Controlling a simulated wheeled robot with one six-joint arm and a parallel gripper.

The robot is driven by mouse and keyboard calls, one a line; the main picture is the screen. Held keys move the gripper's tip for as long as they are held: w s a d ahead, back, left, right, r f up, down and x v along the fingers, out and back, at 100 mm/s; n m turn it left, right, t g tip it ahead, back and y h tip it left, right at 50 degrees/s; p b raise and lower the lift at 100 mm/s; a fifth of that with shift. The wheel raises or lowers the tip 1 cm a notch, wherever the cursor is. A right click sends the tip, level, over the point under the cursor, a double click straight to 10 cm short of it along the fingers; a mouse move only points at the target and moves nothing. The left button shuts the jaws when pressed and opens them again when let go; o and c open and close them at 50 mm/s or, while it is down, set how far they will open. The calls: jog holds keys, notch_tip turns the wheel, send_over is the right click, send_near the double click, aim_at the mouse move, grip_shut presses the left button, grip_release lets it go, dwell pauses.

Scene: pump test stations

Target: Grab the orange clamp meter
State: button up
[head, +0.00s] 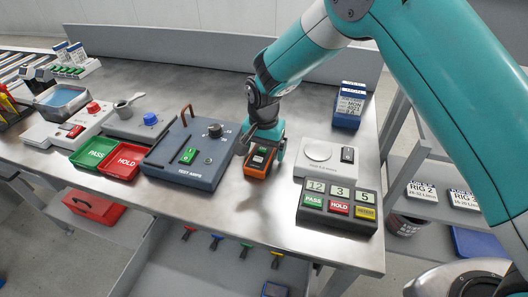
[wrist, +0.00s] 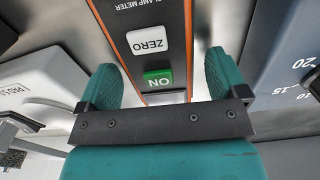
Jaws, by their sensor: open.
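The orange clamp meter (head: 257,164) lies on the metal bench, right of the blue-grey test amps box. In the wrist view the clamp meter (wrist: 158,40) shows its dark face, orange edges, a white ZERO button and a green ON button. My gripper (head: 262,146) is over the meter in the head view. In the wrist view its two teal fingers (wrist: 162,78) are open, one on each side of the meter's body. I cannot tell whether they touch it. The meter's far end is partly hidden by my gripper in the head view.
The test amps box (head: 187,155) stands close on the left. A white scale (head: 322,158) and a dark panel (head: 339,204) with PASS, HOLD and RETEST buttons stand on the right. Green PASS (head: 95,152) and red HOLD trays (head: 124,160) lie further left. Bare bench shows in front of the meter.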

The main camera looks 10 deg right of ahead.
jog(key=c, duration=1.1)
jog(key=shift+c, duration=0.2)
jog(key=shift+r, duration=0.15)
